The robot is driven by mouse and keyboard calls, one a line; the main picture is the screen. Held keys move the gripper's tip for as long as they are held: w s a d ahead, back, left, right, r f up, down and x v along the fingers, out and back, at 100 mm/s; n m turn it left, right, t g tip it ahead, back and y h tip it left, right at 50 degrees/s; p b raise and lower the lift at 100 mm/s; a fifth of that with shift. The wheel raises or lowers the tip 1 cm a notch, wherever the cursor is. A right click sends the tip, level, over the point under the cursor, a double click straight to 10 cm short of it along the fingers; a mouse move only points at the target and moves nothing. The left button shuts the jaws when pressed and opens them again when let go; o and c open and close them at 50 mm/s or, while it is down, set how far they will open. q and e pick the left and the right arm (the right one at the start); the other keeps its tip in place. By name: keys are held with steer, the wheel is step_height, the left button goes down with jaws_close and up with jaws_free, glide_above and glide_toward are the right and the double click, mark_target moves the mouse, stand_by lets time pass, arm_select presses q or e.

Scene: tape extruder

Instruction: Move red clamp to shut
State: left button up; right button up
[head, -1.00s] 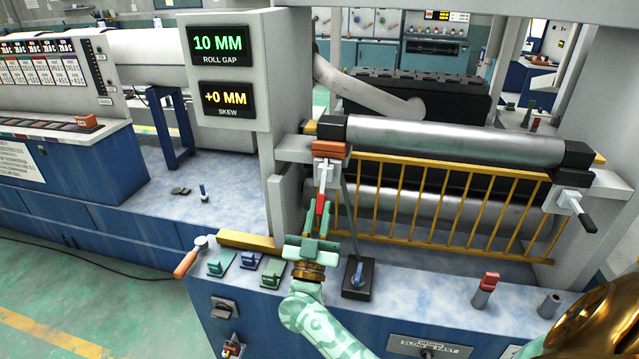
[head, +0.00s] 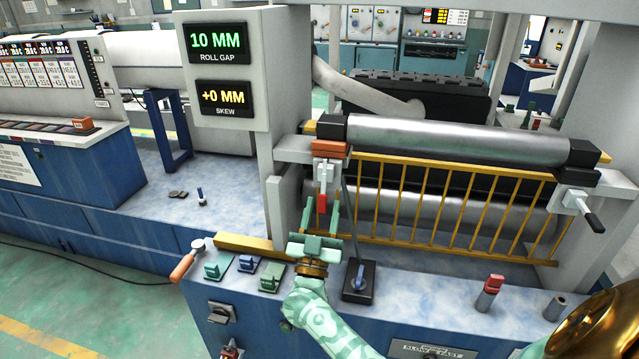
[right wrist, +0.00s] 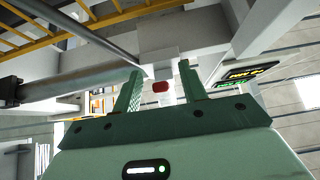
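The red clamp shows in the head view as a white lever with a red grip (head: 322,203), under an orange block at the left end of the rollers. The red tip also shows in the right wrist view (right wrist: 160,87), between and beyond the fingers. My right gripper (head: 321,218) is at the red grip with its fingers spread to either side. In the right wrist view the gripper (right wrist: 160,72) is open, with a clear gap on both sides of the red tip. Contact is not visible. My left gripper is not in view.
A yellow barred guard (head: 450,205) stands right of the clamp before the rollers (head: 455,138). A blue-handled switch box (head: 358,285) sits close to my right wrist. A black-handled clamp (head: 580,205) is at the right end. Displays (head: 217,43) read 10 MM and +0 MM.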

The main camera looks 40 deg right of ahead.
steer(key=shift+s+r, duration=0.1)
steer(key=shift+a, duration=0.1)
steer(key=b+v, duration=0.1)
steer(key=v, duration=0.5)
steer(key=shift+s+a+f, duration=0.2)
steer(key=shift+a+f, duration=0.05)
steer(key=shift+f, duration=0.1)
